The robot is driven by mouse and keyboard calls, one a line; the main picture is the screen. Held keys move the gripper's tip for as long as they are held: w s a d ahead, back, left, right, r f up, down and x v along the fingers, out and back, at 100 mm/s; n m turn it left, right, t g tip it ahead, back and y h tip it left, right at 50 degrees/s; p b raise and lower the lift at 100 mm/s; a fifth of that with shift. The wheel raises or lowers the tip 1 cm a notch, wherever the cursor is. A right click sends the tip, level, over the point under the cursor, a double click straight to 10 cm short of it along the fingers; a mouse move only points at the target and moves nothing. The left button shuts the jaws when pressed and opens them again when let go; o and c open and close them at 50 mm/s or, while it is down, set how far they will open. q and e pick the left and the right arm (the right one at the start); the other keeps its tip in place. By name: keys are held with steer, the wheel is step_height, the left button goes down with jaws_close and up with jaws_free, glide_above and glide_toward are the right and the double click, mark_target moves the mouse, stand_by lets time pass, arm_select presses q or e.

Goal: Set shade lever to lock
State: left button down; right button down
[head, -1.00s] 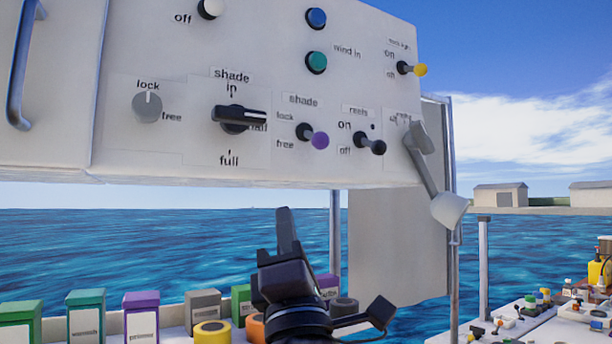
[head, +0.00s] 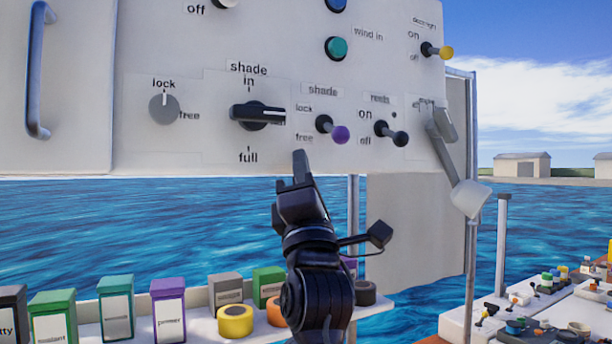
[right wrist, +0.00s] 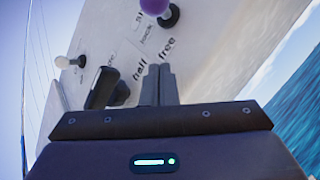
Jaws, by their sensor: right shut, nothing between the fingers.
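The shade lever with a purple knob (head: 340,134) sticks out of the white panel, between a "lock" label above and a "free" label below. It points down and to the right, toward the "free" side. It also shows in the right wrist view as a purple knob (right wrist: 155,7) at the top. My left gripper is not in view.
A black shade selector (head: 258,113) is left of the lever, and a dark reels lever (head: 395,136) is right of it. A grey hinged arm (head: 450,165) hangs at the panel's right end. Boxes and tape rolls (head: 235,320) stand on a shelf below.

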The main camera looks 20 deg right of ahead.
mark_target(336, 132)
steer(key=d, duration=0.1)
steer(key=s+d+r+p, duration=0.1)
steer(key=d, duration=0.1)
steer(key=shift+s+d+r+p, duration=0.25)
steer(key=shift+r+p, duration=0.05)
steer(key=shift+r, duration=0.1)
steer(key=shift+w+a, duration=0.1)
steer(key=shift+s+r, duration=0.15)
steer(key=shift+s, duration=0.05)
